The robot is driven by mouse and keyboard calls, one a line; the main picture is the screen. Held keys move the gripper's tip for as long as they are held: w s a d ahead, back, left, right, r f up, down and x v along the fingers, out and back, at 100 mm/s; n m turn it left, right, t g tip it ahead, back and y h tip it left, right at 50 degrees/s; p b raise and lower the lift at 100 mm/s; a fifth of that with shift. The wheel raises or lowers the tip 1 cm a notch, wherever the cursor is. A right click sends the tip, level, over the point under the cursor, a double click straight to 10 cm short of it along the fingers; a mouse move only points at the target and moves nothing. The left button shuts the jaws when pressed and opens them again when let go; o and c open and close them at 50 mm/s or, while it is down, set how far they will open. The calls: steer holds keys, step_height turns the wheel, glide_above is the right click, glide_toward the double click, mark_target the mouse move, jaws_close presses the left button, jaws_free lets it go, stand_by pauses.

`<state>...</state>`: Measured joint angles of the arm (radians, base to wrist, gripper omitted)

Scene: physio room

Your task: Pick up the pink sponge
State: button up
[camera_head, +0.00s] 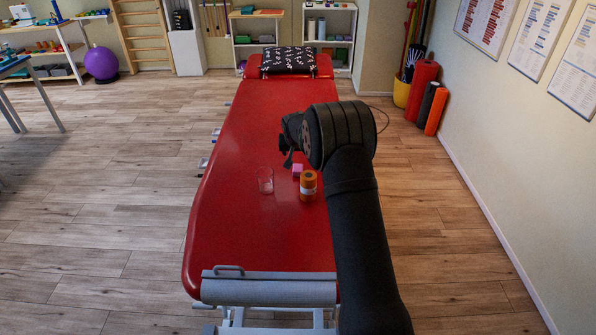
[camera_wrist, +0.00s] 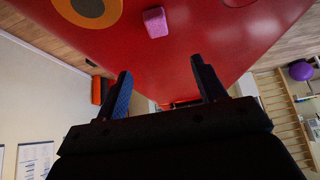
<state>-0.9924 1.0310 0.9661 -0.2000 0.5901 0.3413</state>
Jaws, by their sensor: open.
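The pink sponge (camera_head: 297,170) is a small block on the red treatment table, between a clear glass and an orange roll in the head view. In the wrist view the sponge (camera_wrist: 155,22) lies near the top edge, ahead of the fingers and apart from them. My gripper (camera_wrist: 160,88) is open and empty, its two dark fingers spread wide. In the head view my gripper (camera_head: 288,150) is mostly hidden by my arm and shows just above the sponge.
The clear glass (camera_head: 265,181) stands left of the sponge. The orange roll (camera_head: 308,186) stands close on its right front side; it shows in the wrist view (camera_wrist: 88,8). The red table (camera_head: 260,235) is otherwise clear up to a patterned pillow (camera_head: 288,60).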

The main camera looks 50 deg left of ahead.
glide_above(298, 168)
steer(key=s+d, duration=0.2)
steer(key=f, duration=0.9)
steer(key=shift+s+a, duration=0.1)
steer(key=shift+a, duration=0.1)
steer(key=x, duration=0.3)
steer(key=shift+d+f, duration=0.15)
steer(key=shift+f, duration=0.35)
steer(key=shift+w+a+f, duration=0.3)
steer(key=shift+w+f, duration=0.1)
steer(key=shift+f, duration=0.2)
steer(key=c, duration=1)
